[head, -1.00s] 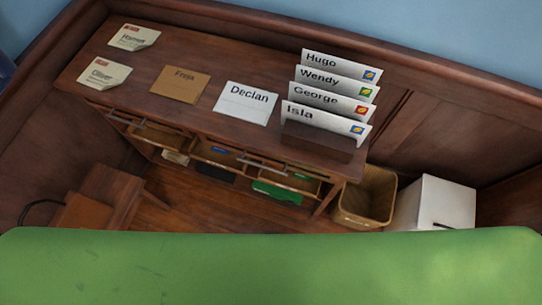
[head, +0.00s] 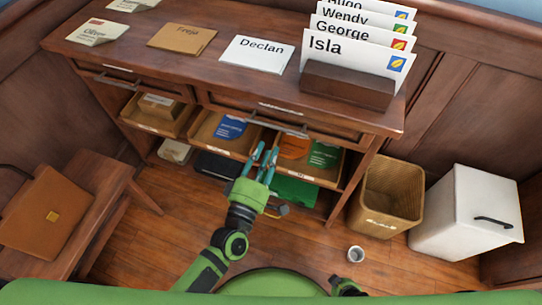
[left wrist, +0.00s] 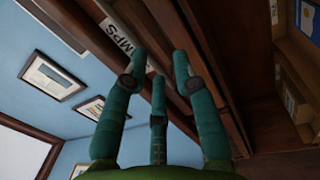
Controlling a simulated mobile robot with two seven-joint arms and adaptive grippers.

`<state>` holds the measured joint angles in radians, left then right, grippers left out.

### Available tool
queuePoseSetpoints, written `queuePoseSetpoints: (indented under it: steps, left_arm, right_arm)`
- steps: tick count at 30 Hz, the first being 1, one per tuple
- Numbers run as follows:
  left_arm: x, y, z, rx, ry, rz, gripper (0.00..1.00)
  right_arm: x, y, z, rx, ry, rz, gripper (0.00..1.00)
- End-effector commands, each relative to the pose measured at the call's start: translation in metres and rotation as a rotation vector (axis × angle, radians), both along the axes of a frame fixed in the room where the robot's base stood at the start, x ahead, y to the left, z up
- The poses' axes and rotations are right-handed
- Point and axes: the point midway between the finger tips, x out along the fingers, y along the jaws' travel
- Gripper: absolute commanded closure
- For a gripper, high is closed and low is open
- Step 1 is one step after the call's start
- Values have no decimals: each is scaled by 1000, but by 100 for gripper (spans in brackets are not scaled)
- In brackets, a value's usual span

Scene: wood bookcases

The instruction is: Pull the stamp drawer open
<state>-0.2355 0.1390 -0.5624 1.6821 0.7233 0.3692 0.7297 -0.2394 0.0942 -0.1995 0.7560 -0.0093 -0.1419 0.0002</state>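The desk's right drawer front (head: 310,122) is shut in the head view, with a dark bar handle (head: 277,128) and a pale label above it. In the left wrist view, a label (left wrist: 125,38) with the letters "MPS" shows on the wood close beyond the fingers; the rest of it is hidden. My left gripper (head: 264,157) is below and in front of the right drawer's handle. Its teal fingers point up and stand apart, also in the left wrist view (left wrist: 158,75). I see nothing held, and contact with the handle is unclear.
A second shut drawer (head: 150,90) is at left. Open trays (head: 205,135) with cards sit below the drawers. A card rack (head: 345,88) and envelopes are on the desktop.

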Motion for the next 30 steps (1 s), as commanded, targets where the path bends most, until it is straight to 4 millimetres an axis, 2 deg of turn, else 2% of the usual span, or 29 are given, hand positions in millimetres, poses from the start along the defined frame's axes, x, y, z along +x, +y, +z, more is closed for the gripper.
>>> queuePoseSetpoints:
  steps: [1,5,9,18,23,30]
  left_arm:
    - [0,-1,5,-60,-22,1,72]
    - [3,-3,23,-134,-43,1,72]
    - [18,-8,30,-140,-46,3,72]
    - [58,-20,36,-134,-43,2,72]
    - [66,-23,37,-133,-41,2,72]
    - [66,-23,37,-132,-41,2,72]
  right_arm:
    - [5,0,-11,0,-9,1,100]
    - [8,0,-12,1,-17,2,100]
    - [4,0,-9,1,-10,1,100]
    - [-2,0,-9,-1,4,0,100]
    - [-3,0,-9,-1,6,0,100]
    - [-3,-1,-9,-1,6,0,100]
